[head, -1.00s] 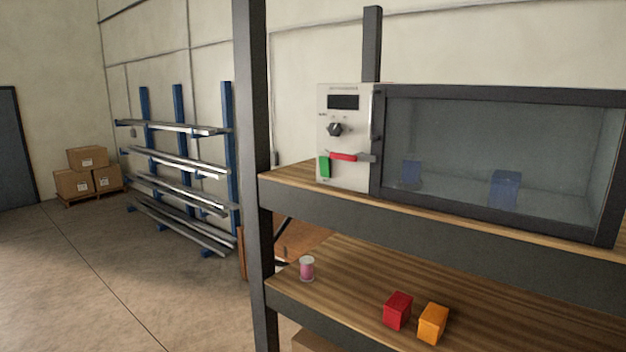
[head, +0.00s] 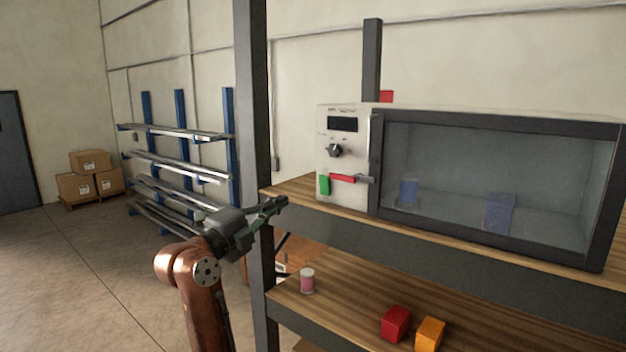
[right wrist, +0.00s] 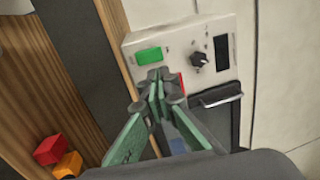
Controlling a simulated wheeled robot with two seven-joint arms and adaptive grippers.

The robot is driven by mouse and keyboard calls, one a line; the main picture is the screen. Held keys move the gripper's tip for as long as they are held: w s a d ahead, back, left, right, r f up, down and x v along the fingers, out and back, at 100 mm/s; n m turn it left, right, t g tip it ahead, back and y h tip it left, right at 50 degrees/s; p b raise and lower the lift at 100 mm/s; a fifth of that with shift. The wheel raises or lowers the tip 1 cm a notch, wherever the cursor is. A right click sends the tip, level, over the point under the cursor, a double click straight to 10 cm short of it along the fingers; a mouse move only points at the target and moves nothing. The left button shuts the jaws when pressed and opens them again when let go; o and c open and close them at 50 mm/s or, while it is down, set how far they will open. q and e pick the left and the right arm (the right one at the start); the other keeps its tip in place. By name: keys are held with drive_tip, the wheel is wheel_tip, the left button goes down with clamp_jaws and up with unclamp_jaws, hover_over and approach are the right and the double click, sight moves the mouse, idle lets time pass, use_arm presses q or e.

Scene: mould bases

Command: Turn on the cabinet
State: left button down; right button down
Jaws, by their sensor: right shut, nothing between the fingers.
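The cabinet (head: 345,112) stands on the upper shelf, with a glass door (head: 450,165) on its right that looks closed. Its left panel carries a dark display (head: 342,124), a black knob (head: 334,150), a red bar (head: 342,178) and a green button (head: 324,185). In the right wrist view the green button (right wrist: 149,56) and knob (right wrist: 200,60) lie beyond my fingertips; the red bar is mostly hidden behind them. My right gripper (head: 281,202) is shut and empty, left of the panel, apart from it, overlapping the shelf post. My left gripper is not in view.
The dark shelf post (head: 254,120) stands close by my right gripper. The lower shelf holds a pink-and-white can (head: 307,281), a red block (head: 396,323) and an orange block (head: 430,334). The floor at left is open.

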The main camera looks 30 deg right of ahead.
drive_tip(key=shift+d+r, duration=0.1)
idle(0.3)
drive_tip(key=p, duration=0.5)
approach(319, 177)
drive_tip(key=x, duration=0.5)
drive_tip(key=shift+d+r, duration=0.25)
drive_tip(key=shift+d, duration=0.1)
drive_tip(key=shift+w+d, duration=0.25)
drive_tip(key=shift+d, duration=0.3)
